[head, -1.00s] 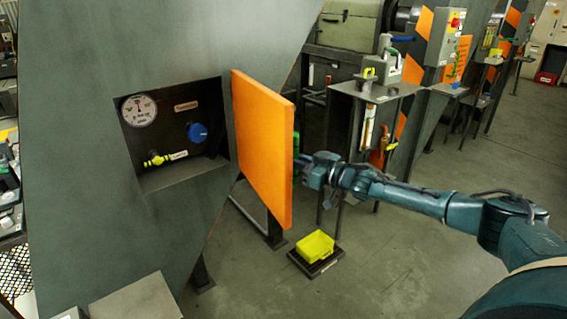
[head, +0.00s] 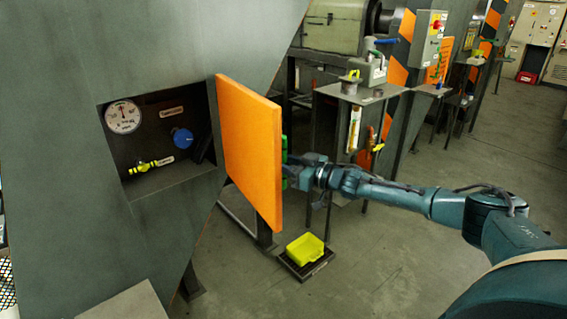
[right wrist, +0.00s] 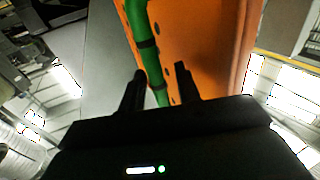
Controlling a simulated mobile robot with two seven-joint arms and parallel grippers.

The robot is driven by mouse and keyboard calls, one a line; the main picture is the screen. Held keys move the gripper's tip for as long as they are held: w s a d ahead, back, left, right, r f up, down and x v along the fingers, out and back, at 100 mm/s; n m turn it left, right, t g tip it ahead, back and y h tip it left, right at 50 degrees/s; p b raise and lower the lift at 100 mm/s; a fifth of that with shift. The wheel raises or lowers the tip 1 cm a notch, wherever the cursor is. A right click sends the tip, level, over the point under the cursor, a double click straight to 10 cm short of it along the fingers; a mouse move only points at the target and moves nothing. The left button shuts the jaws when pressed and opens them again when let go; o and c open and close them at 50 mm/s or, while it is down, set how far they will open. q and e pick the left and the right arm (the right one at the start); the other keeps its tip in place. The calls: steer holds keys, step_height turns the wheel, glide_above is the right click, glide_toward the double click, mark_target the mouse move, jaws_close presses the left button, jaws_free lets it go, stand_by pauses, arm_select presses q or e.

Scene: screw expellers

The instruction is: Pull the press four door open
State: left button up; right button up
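The orange press door (head: 248,150) stands open, swung out from the grey press wall beside a recess. Its green handle (head: 284,180) shows in part behind the door's right edge in the head view. My right gripper (head: 292,168) is at the handle on the door's outer face. In the right wrist view the green handle (right wrist: 147,45) runs down between the fingers of my right gripper (right wrist: 160,88). The fingers stand apart, with visible space beside the handle. My left gripper is not in view.
The recess holds a round gauge (head: 123,115), a blue knob (head: 182,138) and a yellow-green valve (head: 149,166). A yellow bin (head: 305,250) sits on a low black stand below the door. A metal stand (head: 362,92) is behind my right arm. Floor at right is clear.

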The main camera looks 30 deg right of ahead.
steer(key=b+v, duration=0.2)
steer(key=v, duration=1.1)
steer(key=s+a+f+g+p, duration=0.1)
steer(key=s+a+f, duration=0.3)
steer(key=a+f, duration=0.3)
steer(key=s+a+f+g, duration=0.1)
steer(key=s+a+f, duration=0.25)
steer(key=a, duration=0.65)
steer(key=s+a+f+g+p, duration=0.1)
steer(key=s+a+f, duration=0.2)
steer(key=a+f, duration=0.45)
steer(key=s+a+f+m+g+h, duration=0.1)
steer(key=s+f+h, duration=0.1)
steer(key=s, duration=0.4)
steer(key=s+a+f+m+h, duration=0.1)
steer(key=s+f+m+h, duration=0.1)
steer(key=s, duration=0.5)
steer(key=shift+s+a+f+g+h+p, duration=0.25)
steer(key=shift+f+g+h, duration=0.2)
steer(key=shift+h, duration=0.45)
